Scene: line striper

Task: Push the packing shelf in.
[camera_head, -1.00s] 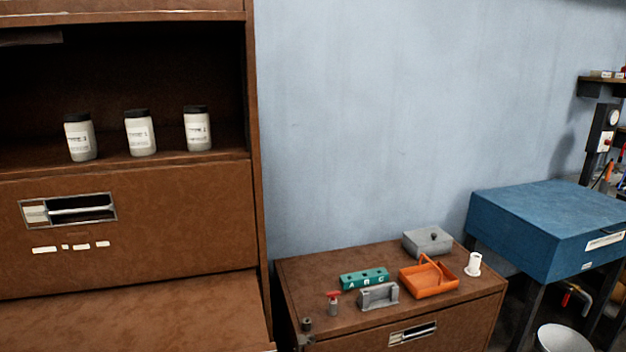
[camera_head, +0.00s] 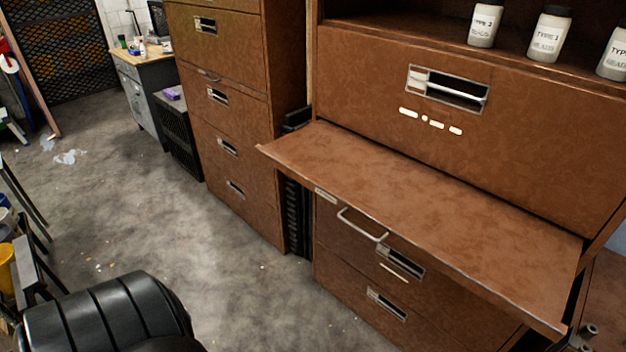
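The packing shelf (camera_head: 430,213) is a flat brown board that sticks out from the brown cabinet below its upper drawer front (camera_head: 540,120). It stands pulled out over the lower drawers. A pale bar handle (camera_head: 362,226) shows just under its front edge, near the left end; I cannot tell whether it belongs to the shelf or to the drawer below. Neither of my grippers is in view.
Several white jars (camera_head: 549,33) stand in the open bay above. A tall brown filing cabinet (camera_head: 225,120) stands to the left. A black padded seat (camera_head: 105,315) is at the bottom left. The concrete floor (camera_head: 240,290) between is mostly clear.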

